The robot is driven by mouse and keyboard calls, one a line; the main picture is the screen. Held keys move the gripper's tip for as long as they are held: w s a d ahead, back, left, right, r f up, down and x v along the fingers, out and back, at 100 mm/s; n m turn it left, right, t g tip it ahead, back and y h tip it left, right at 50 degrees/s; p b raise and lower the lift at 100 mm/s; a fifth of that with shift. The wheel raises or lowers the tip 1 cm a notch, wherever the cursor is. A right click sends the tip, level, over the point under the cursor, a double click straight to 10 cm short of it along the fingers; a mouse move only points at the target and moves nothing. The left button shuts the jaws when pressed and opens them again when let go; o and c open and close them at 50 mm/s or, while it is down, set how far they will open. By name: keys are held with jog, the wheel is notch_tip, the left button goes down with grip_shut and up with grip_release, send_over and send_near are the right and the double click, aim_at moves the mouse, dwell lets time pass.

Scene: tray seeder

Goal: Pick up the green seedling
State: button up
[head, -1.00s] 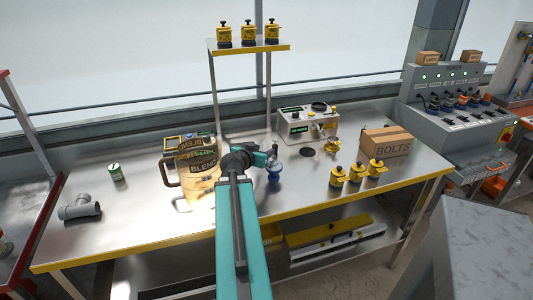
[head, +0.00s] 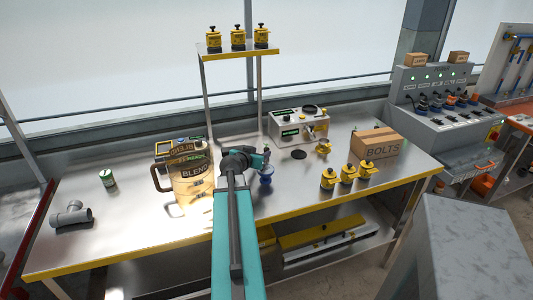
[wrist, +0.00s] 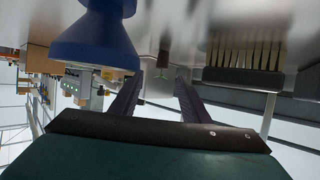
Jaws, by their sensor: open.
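I cannot make out a clear seedling in either view. In the head view my gripper (head: 264,160) is over the middle of the table, well right of the green item. A blue item (head: 266,176) stands just by it and shows large beside the fingers in the wrist view (wrist: 95,42).
A large amber jug marked BLEND (head: 193,185) stands between the green item and my arm. A grey pipe fitting (head: 72,215) lies at far left. Several yellow fittings (head: 347,173) and a BOLTS box (head: 376,146) are at right. A brush (wrist: 243,62) shows in the wrist view.

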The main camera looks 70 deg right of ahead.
aim_at(266, 150)
jog(key=shift+p+x, duration=0.45)
jog(key=shift+x, duration=1.75)
jog(key=shift+d, duration=0.15)
jog(key=shift+w+p+x, duration=0.2)
jog(key=shift+p+x, duration=0.7)
jog(key=shift+x, duration=0.55)
jog(key=shift+p+x, duration=0.3)
jog(key=shift+x, duration=0.75)
grip_shut()
